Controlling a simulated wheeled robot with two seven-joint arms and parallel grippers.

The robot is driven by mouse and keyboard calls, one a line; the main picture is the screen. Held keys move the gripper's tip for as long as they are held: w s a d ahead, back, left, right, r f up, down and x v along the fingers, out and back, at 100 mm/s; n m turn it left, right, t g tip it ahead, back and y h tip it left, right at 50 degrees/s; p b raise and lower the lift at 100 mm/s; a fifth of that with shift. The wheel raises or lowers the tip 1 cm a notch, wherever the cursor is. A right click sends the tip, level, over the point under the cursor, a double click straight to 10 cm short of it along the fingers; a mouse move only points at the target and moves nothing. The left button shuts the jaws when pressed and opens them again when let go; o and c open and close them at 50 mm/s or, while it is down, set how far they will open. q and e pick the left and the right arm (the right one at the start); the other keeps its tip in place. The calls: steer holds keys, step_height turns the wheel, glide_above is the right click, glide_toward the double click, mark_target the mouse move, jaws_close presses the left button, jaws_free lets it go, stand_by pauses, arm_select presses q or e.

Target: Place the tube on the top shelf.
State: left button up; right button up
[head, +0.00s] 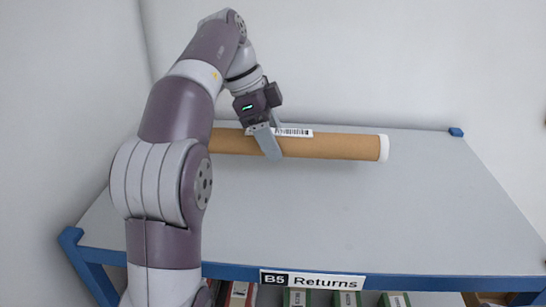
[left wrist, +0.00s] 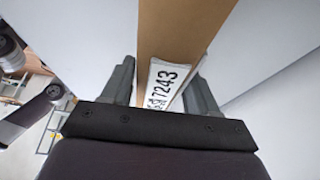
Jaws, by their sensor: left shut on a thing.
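The tube (head: 340,147) is brown cardboard with a white end cap and a white barcode label. It lies level, left to right, over the back part of the grey top shelf (head: 400,215). I cannot tell whether it touches the shelf. My left gripper (head: 272,145) is shut on the tube near its label. The left wrist view shows the tube (left wrist: 180,30) between the two fingers (left wrist: 160,85), with the label reading 7243. The tube's left end is hidden behind my left arm. My right gripper is not in view.
The shelf has a blue frame with a "B5 Returns" sign (head: 313,280) on its front edge. Several boxes (head: 295,298) show on the level below. Walls stand behind and at the left. The shelf top in front and right of the tube is clear.

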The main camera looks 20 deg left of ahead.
arm_select(q)
steer(key=x, duration=0.3)
steer(key=shift+s+a+f, duration=0.1)
steer(key=shift+s+f, duration=0.1)
steer(key=shift+f, duration=0.25)
steer(key=shift+s, duration=0.1)
steer(key=shift+a+f, duration=0.25)
steer(key=o, duration=1.3)
steer(key=shift+o, duration=0.6)
steer(key=p+v, duration=0.1)
steer(key=v, duration=0.5)
steer(key=p+v, duration=0.2)
steer(key=v, duration=0.3)
steer(key=shift+r, duration=0.45)
steer(key=shift+s+a+r, duration=0.1)
steer(key=shift+r, duration=0.05)
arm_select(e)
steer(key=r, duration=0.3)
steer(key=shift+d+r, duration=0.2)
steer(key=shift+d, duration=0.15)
